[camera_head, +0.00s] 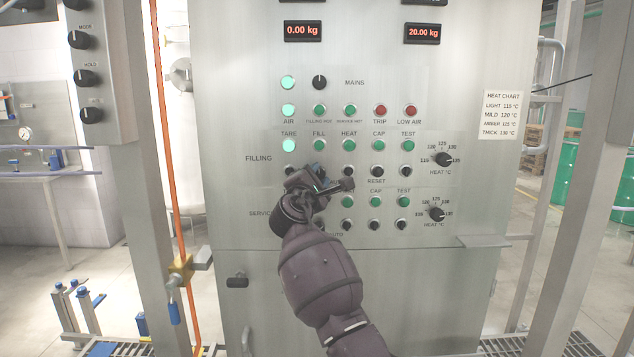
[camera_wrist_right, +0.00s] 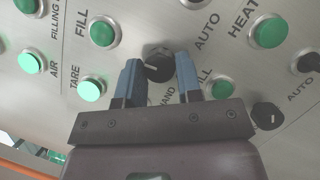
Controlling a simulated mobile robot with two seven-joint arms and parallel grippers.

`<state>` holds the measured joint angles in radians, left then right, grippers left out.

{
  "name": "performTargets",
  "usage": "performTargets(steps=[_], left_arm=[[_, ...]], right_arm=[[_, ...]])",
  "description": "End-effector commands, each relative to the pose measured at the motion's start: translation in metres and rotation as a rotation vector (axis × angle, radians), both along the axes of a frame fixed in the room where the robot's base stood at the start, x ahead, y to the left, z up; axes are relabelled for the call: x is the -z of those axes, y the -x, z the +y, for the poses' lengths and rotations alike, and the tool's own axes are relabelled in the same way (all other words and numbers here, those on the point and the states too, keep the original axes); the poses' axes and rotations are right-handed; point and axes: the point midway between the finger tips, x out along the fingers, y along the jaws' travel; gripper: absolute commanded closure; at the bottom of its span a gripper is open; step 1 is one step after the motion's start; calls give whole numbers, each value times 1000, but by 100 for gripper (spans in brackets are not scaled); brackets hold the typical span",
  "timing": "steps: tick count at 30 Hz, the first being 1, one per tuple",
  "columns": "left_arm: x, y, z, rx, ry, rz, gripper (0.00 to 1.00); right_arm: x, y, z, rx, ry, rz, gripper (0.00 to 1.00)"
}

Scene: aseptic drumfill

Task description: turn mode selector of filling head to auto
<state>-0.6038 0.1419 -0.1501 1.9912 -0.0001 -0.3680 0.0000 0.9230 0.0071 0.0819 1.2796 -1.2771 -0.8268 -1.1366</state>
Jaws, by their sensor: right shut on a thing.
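The steel control panel (camera_head: 225,200) stands in front of me, with rows of lamps and small black selectors. My right gripper (camera_head: 318,178) is at the filling row, and its hand covers the selector under the FILL lamp (camera_head: 319,146) in the head view. In the right wrist view, the blue fingers of my right gripper (camera_wrist_right: 159,75) stand on either side of a round black selector knob (camera_wrist_right: 158,64) and are shut on it. The HAND and AUTO labels show beside this knob; its pale pointer mark faces left in that view. My left gripper is not in view.
Neighbouring selectors (camera_head: 348,171) and HEAT dials (camera_head: 443,159) sit to the right on the same panel. A small ledge (camera_head: 482,241) juts out at its lower right. A steel post with an orange hose (camera_head: 180,200) stands on the left, with a yellow valve fitting (camera_head: 181,270).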

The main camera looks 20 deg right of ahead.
Motion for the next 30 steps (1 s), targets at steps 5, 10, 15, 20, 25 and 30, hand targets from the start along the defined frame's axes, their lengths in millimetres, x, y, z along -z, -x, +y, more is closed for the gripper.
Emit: performTargets(steps=[5, 10, 15, 20, 25, 30], left_arm=[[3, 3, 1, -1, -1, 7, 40], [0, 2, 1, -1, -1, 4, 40], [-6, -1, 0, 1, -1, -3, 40], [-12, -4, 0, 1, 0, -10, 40], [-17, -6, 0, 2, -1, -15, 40], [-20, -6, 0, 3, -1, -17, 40]], right_arm=[[-1, 0, 1, -1, -165, -45, 91], [-2, 0, 2, 0, -320, -88, 91], [-4, 0, 2, 0, -462, -130, 91], [-5, 0, 2, 1, -578, -163, 91], [-5, 0, 2, 1, -672, -189, 91], [-5, 0, 1, 1, -728, -206, 91]])
